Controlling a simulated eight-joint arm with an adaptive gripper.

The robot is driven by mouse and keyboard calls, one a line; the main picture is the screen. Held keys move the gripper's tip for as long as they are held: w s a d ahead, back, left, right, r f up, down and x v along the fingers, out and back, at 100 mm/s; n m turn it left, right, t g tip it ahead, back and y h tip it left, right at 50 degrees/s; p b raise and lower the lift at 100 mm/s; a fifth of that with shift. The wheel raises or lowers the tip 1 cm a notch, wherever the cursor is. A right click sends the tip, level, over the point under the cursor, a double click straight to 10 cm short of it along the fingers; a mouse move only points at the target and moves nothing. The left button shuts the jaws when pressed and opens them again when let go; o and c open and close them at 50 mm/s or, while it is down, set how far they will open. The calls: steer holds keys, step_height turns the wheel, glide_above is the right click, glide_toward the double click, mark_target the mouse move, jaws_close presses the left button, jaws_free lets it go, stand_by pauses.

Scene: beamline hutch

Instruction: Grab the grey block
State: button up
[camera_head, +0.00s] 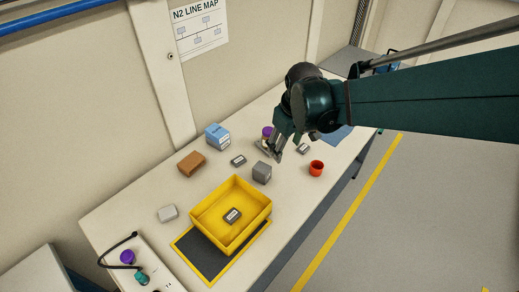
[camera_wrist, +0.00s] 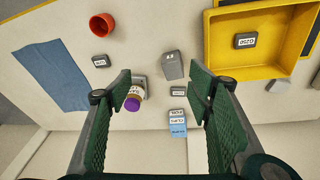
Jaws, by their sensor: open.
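The grey block (camera_head: 262,172) stands on the white table beside the yellow tray (camera_head: 258,215), near its back corner. In the wrist view the grey block (camera_wrist: 172,66) shows beyond the gap between my fingertips, apart from both. My gripper (camera_head: 272,150) is open and empty, above the table just behind and right of the block in the head view. In the wrist view my gripper (camera_wrist: 160,82) has its fingers wide apart. A lighter grey-white block (camera_head: 168,213) lies left of the tray.
A purple-capped jar (camera_wrist: 133,95) is close by my left finger in the wrist view. A small dark labelled block (camera_head: 238,160), a blue box (camera_head: 217,136) and a brown block (camera_head: 191,163) stand left of the grey block. A red cup (camera_head: 317,168) stands right.

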steer(key=n+g, duration=0.1)
steer(key=n, duration=0.1)
glide_toward(262, 167)
steer(key=s+d+r, duration=0.2)
steer(key=d+r, duration=0.1)
steer(key=r, duration=0.1)
steer(key=w+a+f, duration=0.1)
steer(key=f, duration=0.2)
steer(key=w+a+f+n+g, duration=0.1)
steer(key=f, duration=0.2)
steer(key=w+a+f+n, duration=0.1)
steer(key=f, duration=0.2)
steer(key=shift+w+a+g+b, duration=0.2)
steer(key=shift+w+g+b, duration=0.1)
steer(key=shift+g+b, duration=0.1)
steer(key=shift+f, duration=0.1)
steer(key=shift+f, duration=1.3)
steer(key=shift+f+b, duration=0.55)
steer(key=shift+f, duration=2.05)
steer(key=c, duration=1.1)
